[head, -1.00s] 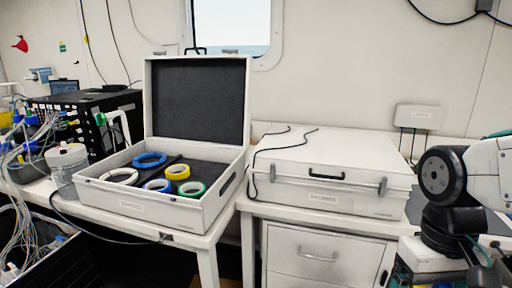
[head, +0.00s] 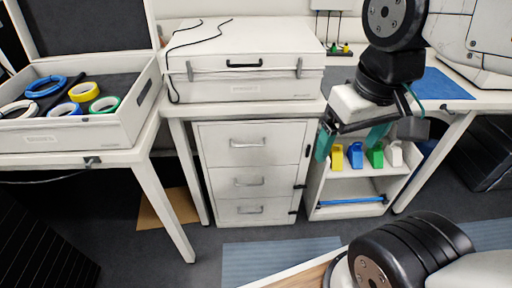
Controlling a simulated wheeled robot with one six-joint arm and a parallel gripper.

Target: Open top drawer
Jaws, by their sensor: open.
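A white drawer cabinet (head: 207,175) stands under the bench in the middle of the head view. Its top drawer (head: 280,148) is shut and has a metal bar handle (head: 248,144). Two more drawers with similar handles sit below it, also shut. My gripper (head: 350,143) hangs to the right of the cabinet, in front of a small shelf. Its two teal fingers are spread apart with nothing held between them. It is apart from the top drawer handle.
A closed white case (head: 245,88) lies on the bench above the cabinet. An open case (head: 110,128) with coloured tape rolls is at left. Floor before the drawers is partly clear, with a blue mat (head: 265,262).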

